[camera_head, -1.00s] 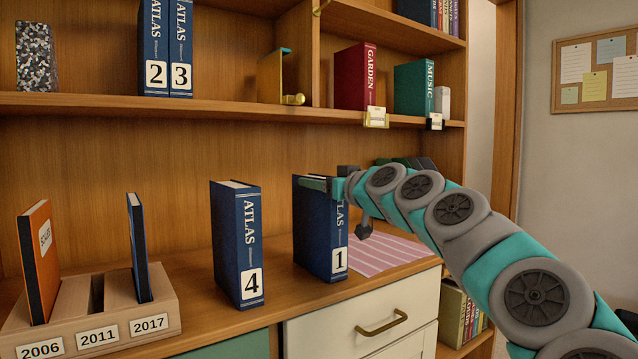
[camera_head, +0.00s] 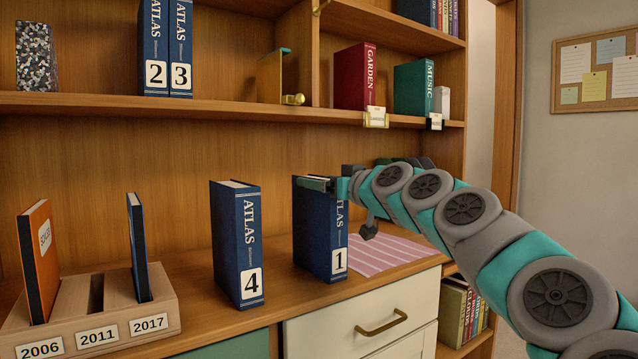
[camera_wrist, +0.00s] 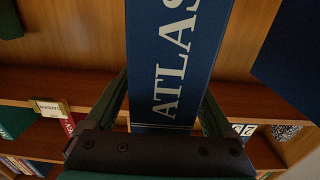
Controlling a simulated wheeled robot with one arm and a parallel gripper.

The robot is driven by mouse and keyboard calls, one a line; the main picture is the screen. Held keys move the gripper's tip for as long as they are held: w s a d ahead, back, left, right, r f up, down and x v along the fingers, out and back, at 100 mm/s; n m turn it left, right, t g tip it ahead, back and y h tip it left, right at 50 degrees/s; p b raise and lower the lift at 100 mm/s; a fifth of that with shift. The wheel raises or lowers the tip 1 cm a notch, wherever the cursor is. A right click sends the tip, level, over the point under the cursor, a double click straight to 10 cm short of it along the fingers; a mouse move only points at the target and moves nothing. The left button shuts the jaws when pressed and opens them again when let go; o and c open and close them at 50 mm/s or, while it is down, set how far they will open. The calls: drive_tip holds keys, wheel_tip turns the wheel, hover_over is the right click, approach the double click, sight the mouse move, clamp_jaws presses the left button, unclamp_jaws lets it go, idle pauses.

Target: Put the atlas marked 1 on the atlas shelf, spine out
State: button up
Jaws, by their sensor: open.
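The blue atlas marked 1 (camera_head: 320,235) stands upright on the counter, its spine facing forward. My gripper (camera_head: 318,184) is at the top of its spine edge, with the jaws open. In the wrist view the atlas spine (camera_wrist: 172,60) lies between the two fingers (camera_wrist: 160,105), with a gap visible beside it. The atlas shelf (camera_head: 210,104) is above, with atlas 2 (camera_head: 154,45) and atlas 3 (camera_head: 181,45) standing together, spines out. Atlas 4 (camera_head: 238,245) stands upright on the counter to the left of atlas 1.
A gold-knobbed bookend (camera_head: 272,78) stands on the shelf, with clear room between it and atlas 3. A red Garden book (camera_head: 354,78) and a green Music book (camera_head: 413,88) are farther right. A slotted wooden holder (camera_head: 95,315) is at lower left. A striped mat (camera_head: 385,252) lies right.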

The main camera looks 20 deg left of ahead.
drive_tip(key=v, duration=1)
drive_tip(key=shift+s+d+b, duration=0.3)
drive_tip(key=shift+b, duration=0.1)
drive_tip(key=s+d+f+m+g+h, duration=0.1)
drive_tip(key=s+d+f+g+h, duration=0.25)
drive_tip(key=s+f, duration=0.75)
drive_tip(key=s+d+f+m+g+h, duration=0.15)
drive_tip(key=s+d+f+h, duration=0.4)
drive_tip(key=f, duration=0.95)
drive_tip(key=s+d+f+m+g+h, duration=0.3)
drive_tip(key=s+d+f+m+g, duration=0.1)
drive_tip(key=s+d+f, duration=0.7)
wheel_tip(320, 180, down, 2)
drive_tip(key=shift+s+d+f, duration=0.2)
drive_tip(key=shift+s+d, duration=0.2)
drive_tip(key=shift+s, duration=0.6)
drive_tip(key=shift+o, duration=0.4)
drive_tip(key=s+d+f+m+g+h, duration=0.1)
drive_tip(key=s+d+f+m+g, duration=0.1)
drive_tip(key=s, duration=0.3)
drive_tip(key=s+d+f+m+g+h, duration=0.1)
drive_tip(key=s+d+f+m, duration=0.1)
drive_tip(key=s+d+f, duration=0.2)
drive_tip(key=shift+s+d+g, duration=0.4)
drive_tip(key=shift+s+d, duration=0.4)
drive_tip(key=shift+s, duration=0.45)
drive_tip(key=shift+r, duration=0.1)
